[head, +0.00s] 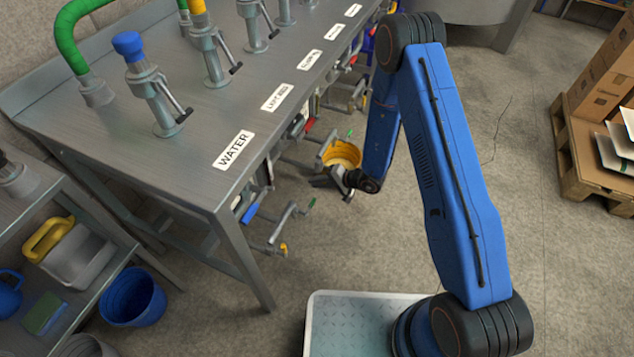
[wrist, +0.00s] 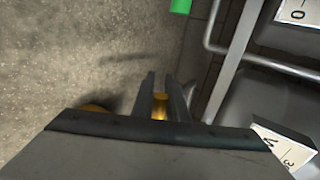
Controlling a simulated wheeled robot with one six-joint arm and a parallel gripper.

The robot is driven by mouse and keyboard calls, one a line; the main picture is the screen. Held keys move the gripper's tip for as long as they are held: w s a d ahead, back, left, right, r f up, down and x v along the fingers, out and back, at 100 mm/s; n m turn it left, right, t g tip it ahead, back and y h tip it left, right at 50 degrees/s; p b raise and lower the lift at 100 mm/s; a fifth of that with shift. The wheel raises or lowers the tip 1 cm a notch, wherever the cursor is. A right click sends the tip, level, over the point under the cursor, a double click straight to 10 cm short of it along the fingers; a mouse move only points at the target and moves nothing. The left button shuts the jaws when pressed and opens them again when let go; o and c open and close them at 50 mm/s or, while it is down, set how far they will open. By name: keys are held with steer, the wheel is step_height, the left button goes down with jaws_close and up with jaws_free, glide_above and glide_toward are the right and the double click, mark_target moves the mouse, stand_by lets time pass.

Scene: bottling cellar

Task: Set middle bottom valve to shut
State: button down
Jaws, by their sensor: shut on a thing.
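Several valves on grey pipes sit under the right edge of the steel table in the head view. Their ends are coloured, among them a blue handle (head: 250,212) and a green end (head: 312,202). I cannot tell which is the middle bottom valve, as the arm and table edge hide part of the row. My gripper (head: 335,181) is low beside these pipes, in front of the table. In the wrist view its two fingers (wrist: 158,92) are shut on a small yellow-orange piece (wrist: 160,106), probably a valve handle. Most of that piece is hidden by the gripper.
A yellow bucket (head: 341,152) is close behind my gripper. The steel table (head: 190,158) carries labelled taps. A blue bucket (head: 133,298) stands at lower left, and a pallet (head: 585,165) with boxes at right.

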steer(key=shift+s+f, duration=0.1)
steer(key=c, duration=2)
jaws_free()
steer(key=shift+d, duration=0.1)
steer(key=v, duration=1.7)
steer(key=shift+d, duration=0.2)
